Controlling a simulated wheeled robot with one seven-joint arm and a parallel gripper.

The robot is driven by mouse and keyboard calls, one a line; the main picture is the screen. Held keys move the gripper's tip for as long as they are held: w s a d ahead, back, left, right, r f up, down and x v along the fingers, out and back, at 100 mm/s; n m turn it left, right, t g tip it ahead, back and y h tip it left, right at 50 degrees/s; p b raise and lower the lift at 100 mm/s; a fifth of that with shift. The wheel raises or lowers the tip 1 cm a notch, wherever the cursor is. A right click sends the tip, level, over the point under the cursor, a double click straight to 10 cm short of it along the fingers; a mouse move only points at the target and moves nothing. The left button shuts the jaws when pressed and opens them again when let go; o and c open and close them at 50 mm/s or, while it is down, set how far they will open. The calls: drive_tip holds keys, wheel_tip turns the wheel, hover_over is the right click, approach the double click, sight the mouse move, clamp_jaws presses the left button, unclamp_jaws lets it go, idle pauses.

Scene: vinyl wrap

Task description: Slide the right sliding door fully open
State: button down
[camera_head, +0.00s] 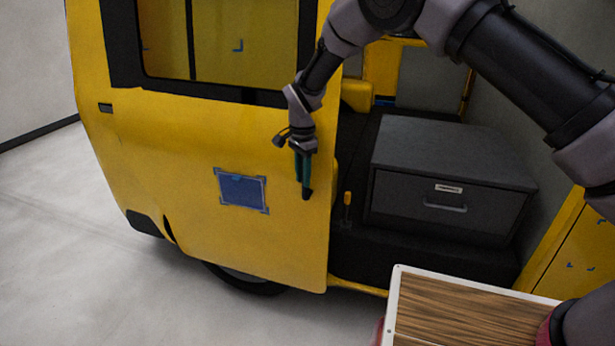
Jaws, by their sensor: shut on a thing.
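The right sliding door (200,135) is the yellow panel with a dark-framed window on the side of a yellow vehicle. It stands to the left, leaving a wide opening between its right edge and the yellow body panel (578,255) at the right. My gripper (304,188) points down near the door's right edge, below the window. It is shut on the door there. Its fingers hide the part they grasp, so I cannot make out the handle's shape.
A grey drawer box (450,155) sits inside the opening, on a dark floor. A small yellow lever (347,208) stands beside it. A wood-topped tray (470,318) with a white rim is at lower right. The pale floor (75,250) at left is clear.

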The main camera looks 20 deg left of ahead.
drive_tip(key=shift+w+r, duration=0.3)
drive_tip(key=shift+w, duration=0.35)
drive_tip(key=c, duration=0.7)
unclamp_jaws()
drive_tip(key=shift+f, duration=0.1)
drive_tip(key=shift+s+f, duration=0.1)
drive_tip(key=shift+s, duration=0.1)
wheel_tip(320, 180, up, 11)
drive_tip(key=shift+f, duration=0.1)
